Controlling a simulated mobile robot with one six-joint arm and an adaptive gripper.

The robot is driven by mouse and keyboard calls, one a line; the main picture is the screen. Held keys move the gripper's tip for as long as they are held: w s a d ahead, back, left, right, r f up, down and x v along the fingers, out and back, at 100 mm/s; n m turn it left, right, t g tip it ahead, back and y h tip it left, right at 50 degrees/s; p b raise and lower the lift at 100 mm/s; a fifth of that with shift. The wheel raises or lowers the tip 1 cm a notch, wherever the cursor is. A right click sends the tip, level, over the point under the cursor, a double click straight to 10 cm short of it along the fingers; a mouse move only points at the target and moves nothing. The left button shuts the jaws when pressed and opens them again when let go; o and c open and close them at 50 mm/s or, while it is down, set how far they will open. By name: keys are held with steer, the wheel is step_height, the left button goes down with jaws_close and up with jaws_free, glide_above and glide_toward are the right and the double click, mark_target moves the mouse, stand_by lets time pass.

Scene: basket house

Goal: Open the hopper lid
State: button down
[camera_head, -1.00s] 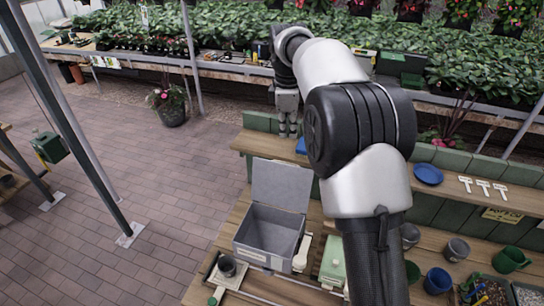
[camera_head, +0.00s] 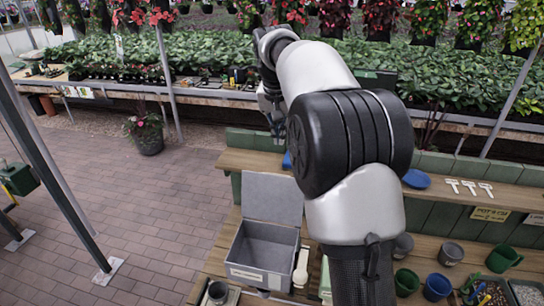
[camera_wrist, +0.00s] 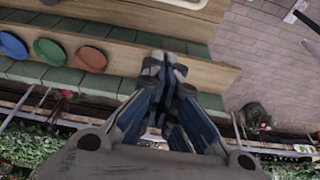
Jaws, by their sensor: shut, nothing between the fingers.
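A grey open-topped box (camera_head: 250,275), which looks like the hopper, stands on the wooden bench in the head view. Its grey lid (camera_head: 272,198) is raised, standing nearly upright at the back edge, and the inside is exposed and looks empty. A small label on its front wall is too small to read. My gripper (camera_head: 277,130) is beyond the box and above the back shelf, apart from the lid. In the wrist view my gripper (camera_wrist: 170,66) is shut with nothing between the fingers. The box is not visible there.
A white-handled tool (camera_head: 301,268) lies right of the box. A blue dish (camera_head: 416,179) and white T-shaped labels (camera_head: 470,188) sit on the shelf. Pots, including a green one (camera_head: 503,259), stand at right. Brick floor (camera_head: 120,210) is clear at left.

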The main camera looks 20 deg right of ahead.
step_height(320, 180, down, 9)
steer(key=s, duration=0.1)
steer(key=shift+a, duration=0.3)
steer(key=shift+f, duration=0.1)
steer(key=shift+s+a+b, duration=0.15)
steer(key=shift+b, duration=0.65)
